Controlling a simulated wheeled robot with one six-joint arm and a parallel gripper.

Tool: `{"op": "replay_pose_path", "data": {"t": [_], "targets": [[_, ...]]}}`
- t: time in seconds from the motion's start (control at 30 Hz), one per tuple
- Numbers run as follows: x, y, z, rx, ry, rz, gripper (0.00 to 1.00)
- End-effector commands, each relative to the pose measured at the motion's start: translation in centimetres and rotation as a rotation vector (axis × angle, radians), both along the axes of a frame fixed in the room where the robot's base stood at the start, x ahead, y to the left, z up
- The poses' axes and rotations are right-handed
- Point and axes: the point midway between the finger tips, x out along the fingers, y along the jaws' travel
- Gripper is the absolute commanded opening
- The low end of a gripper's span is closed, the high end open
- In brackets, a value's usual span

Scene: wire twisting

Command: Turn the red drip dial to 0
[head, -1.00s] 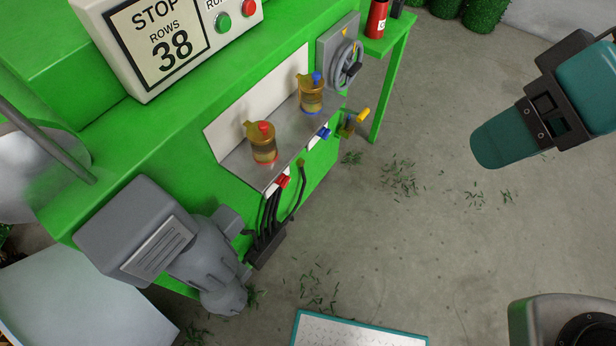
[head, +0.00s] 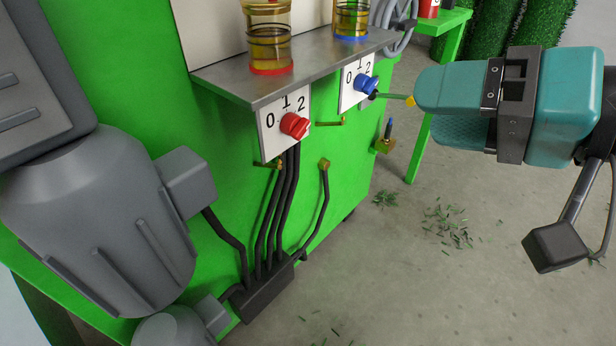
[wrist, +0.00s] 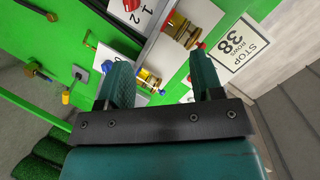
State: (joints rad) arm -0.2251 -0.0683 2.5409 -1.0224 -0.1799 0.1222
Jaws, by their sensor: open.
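The red drip dial (head: 294,125) sits on a white plate (head: 270,145) marked 0, 1, 2 on the green machine's front. The knob leans to the right side of the plate, near the 2; I cannot tell its exact pointer position. In the wrist view a red knob (wrist: 131,4) shows at the top edge beside the printed numbers. My gripper (head: 428,108) is open and empty, with teal fingers, well to the right of the red dial in the head view. Its two fingers also show in the wrist view (wrist: 158,58), spread apart.
A blue dial (head: 366,84) on its own plate sits between the red dial and my gripper. A thin rod with a yellow tip (head: 411,101) reaches near my fingertips. A metal shelf (head: 225,83) with oil cups overhangs the dials. Black hoses (head: 290,170) hang below.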

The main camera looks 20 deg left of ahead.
Motion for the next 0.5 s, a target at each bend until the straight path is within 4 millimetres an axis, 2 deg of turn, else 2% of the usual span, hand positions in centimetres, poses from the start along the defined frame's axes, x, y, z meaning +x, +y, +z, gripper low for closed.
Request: {"op": "replay_pose_path", "data": {"t": [0.03, 0.2, 0.33, 0.5], "targets": [[0.4, 0.2, -4.0, 0.043, 0.007, -0.017, 0.6], [1.6, 0.5, -8.0, 0.184, 0.021, -0.075, 0.6], [2.3, 0.5, -9.9, 0.265, 0.033, -0.11, 0.6], [2.8, 0.4, -10.7, 0.32, 0.042, -0.135, 0.6]]}}
